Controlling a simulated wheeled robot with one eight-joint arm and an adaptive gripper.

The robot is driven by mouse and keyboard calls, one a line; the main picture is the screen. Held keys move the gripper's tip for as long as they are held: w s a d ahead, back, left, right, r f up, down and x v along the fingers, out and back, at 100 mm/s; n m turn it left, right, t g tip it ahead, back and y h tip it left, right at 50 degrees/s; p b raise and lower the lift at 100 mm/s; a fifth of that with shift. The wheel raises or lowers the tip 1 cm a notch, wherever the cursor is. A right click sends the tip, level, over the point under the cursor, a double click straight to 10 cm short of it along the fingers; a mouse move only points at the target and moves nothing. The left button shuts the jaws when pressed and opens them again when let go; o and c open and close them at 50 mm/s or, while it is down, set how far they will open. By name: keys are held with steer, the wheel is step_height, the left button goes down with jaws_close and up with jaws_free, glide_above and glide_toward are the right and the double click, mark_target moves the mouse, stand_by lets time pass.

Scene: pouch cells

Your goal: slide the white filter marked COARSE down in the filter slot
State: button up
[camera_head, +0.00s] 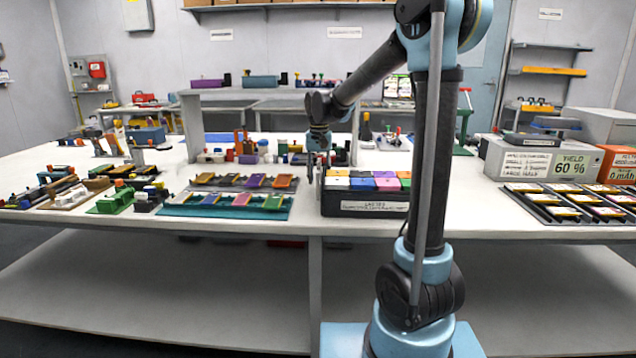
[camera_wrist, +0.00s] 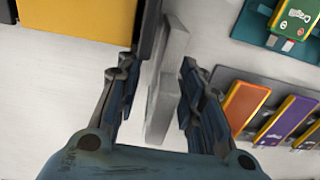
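My gripper (camera_head: 318,148) hangs over the bench just behind the left end of the dark tray of coloured blocks. In the wrist view its two fingers (camera_wrist: 156,64) are spread apart. A thin pale grey-white slab (camera_wrist: 166,82) stands on edge between them, nearer the right finger, with a clear gap at the left finger. It may be the white filter, but no COARSE marking is readable. I cannot tell whether the right finger touches it. The filter slot cannot be made out for certain; a dark upright edge (camera_wrist: 147,30) stands close to the slab's left side.
A large yellow block (camera_wrist: 75,18) is at upper left in the wrist view. Orange (camera_wrist: 245,104) and purple cells (camera_wrist: 286,118) lie in a rack at right. The dark tray (camera_head: 365,206) and teal cell rack (camera_head: 225,211) stand at the bench front. A raised shelf (camera_head: 255,91) stands behind.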

steer(key=shift+f, duration=1.1)
jaws_close()
steer(key=shift+r, duration=0.15)
